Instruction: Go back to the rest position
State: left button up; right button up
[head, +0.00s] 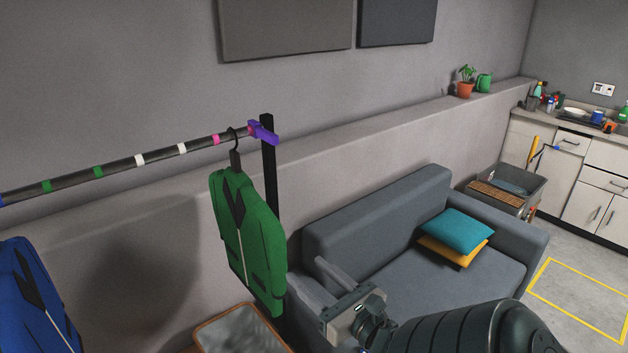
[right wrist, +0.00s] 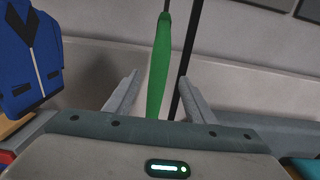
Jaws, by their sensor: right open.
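My right gripper (head: 305,269) is in the lower middle of the head view, in front of the sofa, its fingers pointing left toward the green jacket (head: 247,235). It is open. In the right wrist view, the two fingers stand apart on either side of the green jacket (right wrist: 157,75), which shows edge-on with gaps to both fingers. How far the jacket is from the fingertips is hard to tell. The jacket hangs upright from a dark hanger (head: 235,158) near the rail's right end. My left gripper is not in view.
The clothes rail (head: 120,165) carries coloured bands and a purple end piece (head: 263,132) on a black post (head: 269,180). A blue jacket (head: 30,300) hangs at left. A grey sofa (head: 385,215) with cushions stands behind my right arm. A wood-rimmed box (head: 240,335) is below the green jacket.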

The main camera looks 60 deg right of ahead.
jog(key=shift+s, duration=0.25)
jog(key=shift+f, duration=0.15)
dwell(0.4)
